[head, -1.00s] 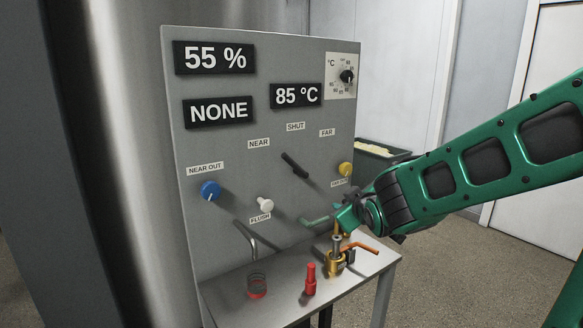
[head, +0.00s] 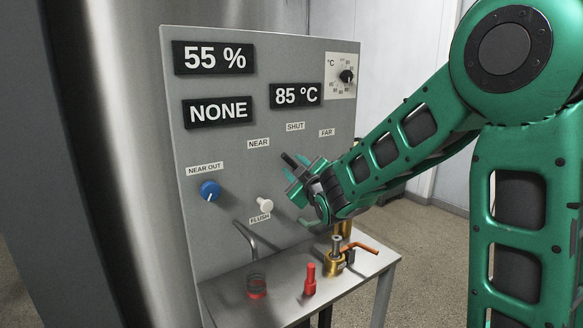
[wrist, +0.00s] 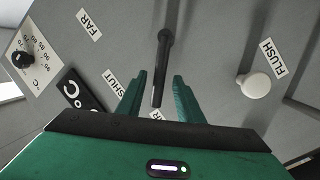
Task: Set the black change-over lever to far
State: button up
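The black change-over lever (head: 289,160) slants up and to the left on the grey panel, with its tip toward the NEAR label (head: 258,143). The SHUT label (head: 295,126) and FAR label (head: 327,132) lie to its right. My gripper (head: 298,171) is at the lever, hiding its lower part in the head view. In the wrist view the lever (wrist: 164,65) runs down between my two open green fingers, with a gap on each side. There the FAR label (wrist: 88,24) is at upper left and the SHUT label (wrist: 115,82) is left of the fingers.
A white flush knob (head: 265,205) and a blue near-out knob (head: 209,190) stick out to the left. A temperature dial (head: 346,76) is at upper right. Below, a steel shelf holds a red bottle-shaped item (head: 310,280) and a brass valve with an orange handle (head: 358,247).

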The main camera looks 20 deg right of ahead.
jog(key=shift+w, duration=1.35)
jog(key=shift+c, duration=0.2)
